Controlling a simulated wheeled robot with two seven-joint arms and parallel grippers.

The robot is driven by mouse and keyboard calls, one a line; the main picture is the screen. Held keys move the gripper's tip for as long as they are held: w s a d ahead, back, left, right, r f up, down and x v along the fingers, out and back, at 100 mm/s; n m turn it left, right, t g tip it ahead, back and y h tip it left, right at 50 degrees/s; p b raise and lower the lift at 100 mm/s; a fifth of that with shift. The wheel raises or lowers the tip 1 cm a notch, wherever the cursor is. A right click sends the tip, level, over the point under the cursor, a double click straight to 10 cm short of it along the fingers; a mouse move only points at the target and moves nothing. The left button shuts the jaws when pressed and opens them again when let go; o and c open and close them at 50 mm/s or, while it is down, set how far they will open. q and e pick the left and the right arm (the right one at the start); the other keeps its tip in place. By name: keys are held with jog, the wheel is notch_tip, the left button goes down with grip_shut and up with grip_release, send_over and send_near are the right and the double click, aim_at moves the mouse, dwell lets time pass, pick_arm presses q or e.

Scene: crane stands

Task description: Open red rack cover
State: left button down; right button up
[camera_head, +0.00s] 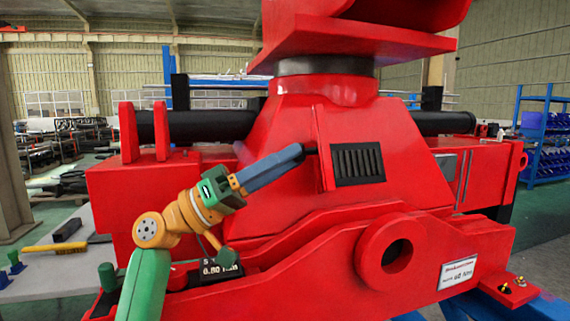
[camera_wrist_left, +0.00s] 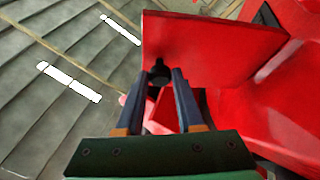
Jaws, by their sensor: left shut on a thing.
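The red rack cover (camera_head: 323,145) is a thin red plate on the sloped face of the red machine. It stands out from that face, at the left edge of a dark slotted panel (camera_head: 358,163), which is in plain sight. My left gripper (camera_head: 302,150) reaches up to the cover from the left. In the left wrist view the cover (camera_wrist_left: 220,40) fills the top, and the blue fingers of my left gripper (camera_wrist_left: 160,72) are shut on its small black knob (camera_wrist_left: 158,66). My right gripper is in neither view.
The red machine (camera_head: 250,200) fills the middle, with a thick ring lug (camera_head: 395,252) low in front. A grey table (camera_head: 60,265) with a yellow-handled brush (camera_head: 55,248) is at left. Blue shelving (camera_head: 545,135) stands far right.

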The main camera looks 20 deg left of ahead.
pick_arm(q)
jog(key=shift+r, duration=0.1)
jog(key=c, duration=0.5)
grip_release()
jog(key=shift+d, duration=0.1)
jog(key=shift+s+a+f+b, duration=0.1)
jog(key=shift+s+a+b, duration=0.7)
jog(key=shift+a, duration=1.15)
jog(key=shift+s+a+f+b, duration=0.1)
jog(key=shift+s+a+b, duration=0.3)
jog(key=shift+s+a, duration=1.2)
jog(key=shift+s+a+f+b, duration=0.1)
jog(key=shift+s+a+b, duration=0.5)
jog(key=shift+a, duration=1.7)
